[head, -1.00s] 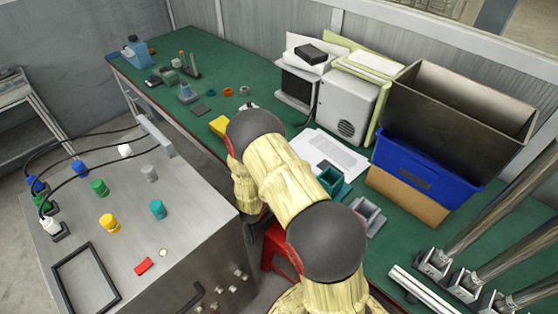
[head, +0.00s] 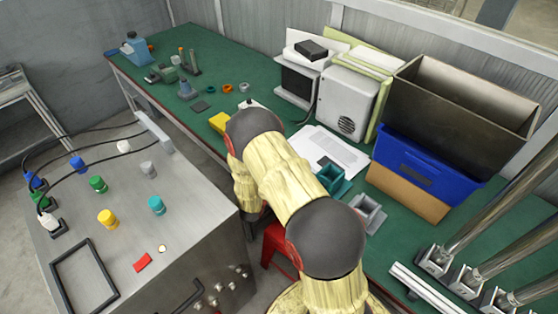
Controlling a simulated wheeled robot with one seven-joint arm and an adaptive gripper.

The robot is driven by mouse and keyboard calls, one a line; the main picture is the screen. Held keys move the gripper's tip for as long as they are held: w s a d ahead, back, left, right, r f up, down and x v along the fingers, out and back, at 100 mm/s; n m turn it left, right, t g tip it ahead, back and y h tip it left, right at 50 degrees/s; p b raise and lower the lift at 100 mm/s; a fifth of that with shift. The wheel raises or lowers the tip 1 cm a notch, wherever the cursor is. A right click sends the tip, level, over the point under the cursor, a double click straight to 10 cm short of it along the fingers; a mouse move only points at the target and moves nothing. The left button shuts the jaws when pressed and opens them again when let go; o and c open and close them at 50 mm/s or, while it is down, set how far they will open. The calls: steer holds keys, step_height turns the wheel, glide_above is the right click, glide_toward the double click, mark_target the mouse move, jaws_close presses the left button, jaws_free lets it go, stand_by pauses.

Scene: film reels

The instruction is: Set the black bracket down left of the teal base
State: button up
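The teal base (head: 345,184) is an open, box-like block on the green table, right of my arm and at the lower edge of a white sheet. A small dark grey piece (head: 323,161) lies just above and left of it in the head view; I cannot tell whether it is the black bracket. No other black bracket can be made out for certain. My gripper is hidden behind my own padded arm, which covers the middle of the picture, so I cannot see whether it holds anything.
A grey block (head: 369,213) stands right of the teal base. The blue bin (head: 430,178) and a cardboard piece (head: 405,193) are beyond it. A yellow object (head: 218,123) lies left of my arm. A steel control cabinet (head: 190,235) stands left of the table.

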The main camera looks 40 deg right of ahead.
steer(key=shift+f, duration=0.15)
steer(key=o, duration=1.9)
step_height(320, 180, up, 10)
